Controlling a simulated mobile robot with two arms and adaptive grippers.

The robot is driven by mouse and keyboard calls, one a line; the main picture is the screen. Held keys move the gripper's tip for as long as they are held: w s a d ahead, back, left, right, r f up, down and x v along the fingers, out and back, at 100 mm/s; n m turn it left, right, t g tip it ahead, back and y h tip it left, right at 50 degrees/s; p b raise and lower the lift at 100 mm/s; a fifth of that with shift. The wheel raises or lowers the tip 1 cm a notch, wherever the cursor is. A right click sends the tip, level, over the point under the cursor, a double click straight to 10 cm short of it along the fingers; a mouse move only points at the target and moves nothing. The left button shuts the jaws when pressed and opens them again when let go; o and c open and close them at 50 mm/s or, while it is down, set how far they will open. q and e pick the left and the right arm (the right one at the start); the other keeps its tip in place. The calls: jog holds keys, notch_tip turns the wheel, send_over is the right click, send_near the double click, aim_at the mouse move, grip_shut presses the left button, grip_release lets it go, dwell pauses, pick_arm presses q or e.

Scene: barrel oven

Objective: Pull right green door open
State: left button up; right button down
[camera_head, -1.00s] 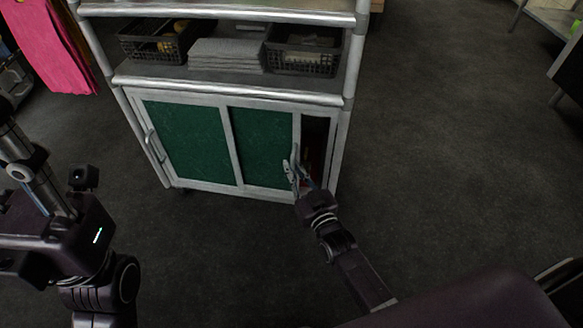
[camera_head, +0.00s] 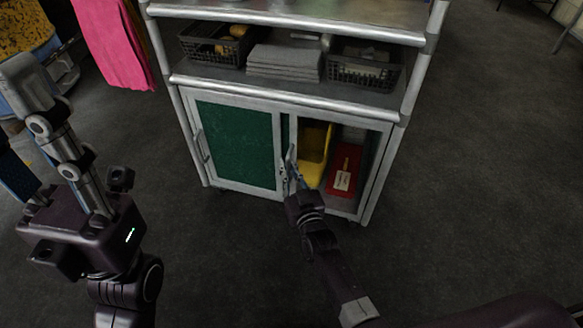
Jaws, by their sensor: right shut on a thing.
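The cabinet's right green door (camera_head: 285,131) stands slid to the left, mostly overlapping the left green door (camera_head: 238,143). Only a narrow green strip and its pale frame show. The right side of the cabinet is open. My right gripper (camera_head: 291,171) is shut on the right door's handle (camera_head: 291,158), near the middle of the cabinet front. The fingers partly hide the handle.
Inside the opening are a yellow bin (camera_head: 314,155) and a red box (camera_head: 345,168) with a pale label. The shelf above holds black baskets (camera_head: 362,72) and a grey stack (camera_head: 284,63). Pink cloth (camera_head: 112,45) hangs at the left. The floor to the right is clear.

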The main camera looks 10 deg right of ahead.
jog(key=c, duration=2.3)
grip_release()
jog(key=shift+s+f, duration=0.1)
jog(key=shift+s, duration=0.15)
jog(key=s, duration=0.7)
jog(key=s+d, duration=0.1)
jog(key=s, duration=0.3)
jog(key=shift+s, duration=0.3)
